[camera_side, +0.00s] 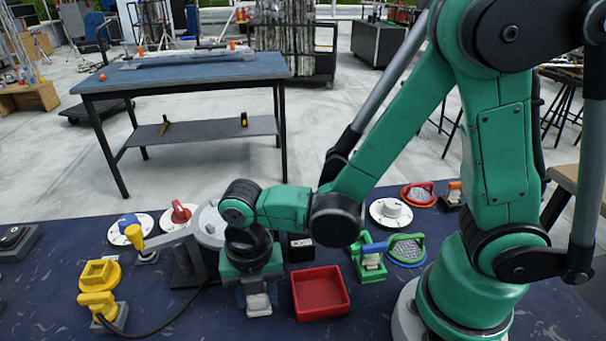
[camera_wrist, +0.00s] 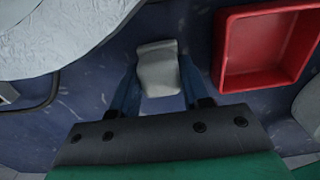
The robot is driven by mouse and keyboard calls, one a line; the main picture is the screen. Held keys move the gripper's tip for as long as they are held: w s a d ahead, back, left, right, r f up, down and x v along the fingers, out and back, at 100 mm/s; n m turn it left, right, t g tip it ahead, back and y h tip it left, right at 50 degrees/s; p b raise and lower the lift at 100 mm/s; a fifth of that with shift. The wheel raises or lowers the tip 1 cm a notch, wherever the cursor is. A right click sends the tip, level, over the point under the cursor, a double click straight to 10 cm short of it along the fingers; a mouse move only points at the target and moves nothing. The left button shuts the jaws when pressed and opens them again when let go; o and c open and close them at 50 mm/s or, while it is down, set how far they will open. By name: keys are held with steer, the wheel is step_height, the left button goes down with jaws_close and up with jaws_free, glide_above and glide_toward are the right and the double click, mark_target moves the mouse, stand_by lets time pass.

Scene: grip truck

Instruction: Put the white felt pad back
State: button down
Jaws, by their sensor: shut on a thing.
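A pale grey-white piece, which looks like the white felt pad (camera_side: 258,304), is between the fingers of my gripper (camera_side: 258,296) in the side view. In the wrist view the pad (camera_wrist: 158,72) sits between the two blue fingers of my gripper (camera_wrist: 160,88). My gripper is shut on it and points down at the dark blue table, just left of the red tray. I cannot tell whether the pad touches the table. I cannot make out which spot is its place.
The red tray (camera_side: 320,301) is empty and close on the right; it also shows in the wrist view (camera_wrist: 226,55). A large grey round piece (camera_side: 207,232) stands behind left. Yellow tools (camera_side: 98,300) are at the left, a green tool (camera_side: 370,262) at the right.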

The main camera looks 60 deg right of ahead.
steer(key=shift+f, duration=0.15)
steer(key=shift+c, duration=2.1)
jaws_free()
step_height(320, 180, up, 12)
steer(key=d+m+t, duration=0.2)
steer(key=d+m, duration=0.1)
steer(key=m, duration=0.6)
steer(key=w+d+m+t, duration=0.1)
steer(key=d+m, duration=0.3)
steer(key=m, duration=0.5)
steer(key=d+m+t, duration=0.4)
steer(key=m, duration=0.5)
steer(key=shift+w+d+r, duration=0.2)
steer(key=shift+w+r, duration=0.1)
steer(key=shift+w, duration=0.05)
